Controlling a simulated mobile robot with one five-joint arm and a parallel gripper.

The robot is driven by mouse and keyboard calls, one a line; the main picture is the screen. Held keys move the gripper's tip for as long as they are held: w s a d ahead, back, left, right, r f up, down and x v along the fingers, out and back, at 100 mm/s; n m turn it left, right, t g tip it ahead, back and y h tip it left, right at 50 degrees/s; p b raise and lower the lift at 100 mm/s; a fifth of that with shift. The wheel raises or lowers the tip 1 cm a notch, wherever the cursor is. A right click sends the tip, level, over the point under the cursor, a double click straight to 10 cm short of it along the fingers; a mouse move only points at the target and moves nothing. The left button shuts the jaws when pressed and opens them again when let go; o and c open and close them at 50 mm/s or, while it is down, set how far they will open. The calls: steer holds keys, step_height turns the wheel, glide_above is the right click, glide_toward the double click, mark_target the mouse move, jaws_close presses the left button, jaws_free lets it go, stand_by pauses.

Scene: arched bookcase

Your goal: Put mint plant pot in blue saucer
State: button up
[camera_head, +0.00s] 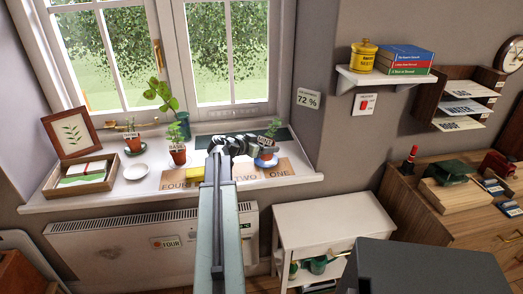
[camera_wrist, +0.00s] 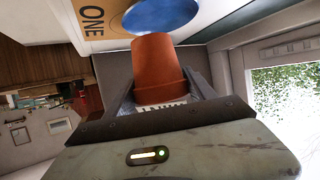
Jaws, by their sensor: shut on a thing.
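My gripper (camera_head: 238,144) is shut on a terracotta pot (camera_wrist: 157,70), which sits between the two fingers in the wrist view. The blue saucer (camera_wrist: 165,14) is just beyond the pot's far end in the wrist view. In the head view the blue saucer (camera_head: 263,163) shows under the pot at the right end of the sill. I cannot tell whether pot and saucer touch. The plant is hidden in the wrist view.
Another potted plant (camera_head: 177,152), a white dish (camera_head: 136,171) and a wooden tray (camera_head: 82,178) stand to the left. The window is behind.

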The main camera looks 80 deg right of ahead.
steer(key=shift+w+d+f, duration=0.1)
steer(key=shift+w+d, duration=0.1)
steer(key=shift+d, duration=0.4)
steer(key=shift+w+d, duration=0.15)
steer(key=shift+d, duration=0.45)
steer(key=f+b, duration=0.4)
steer(key=shift+s, duration=0.2)
steer(key=shift+w+r, duration=0.2)
steer(key=shift+w, duration=0.15)
steer(key=shift+f, duration=0.2)
steer(key=o, duration=1.7)
steer(key=shift+r, duration=0.1)
steer(key=shift+c, duration=0.2)
steer(key=shift+s, duration=0.1)
steer(key=shift+r, duration=0.1)
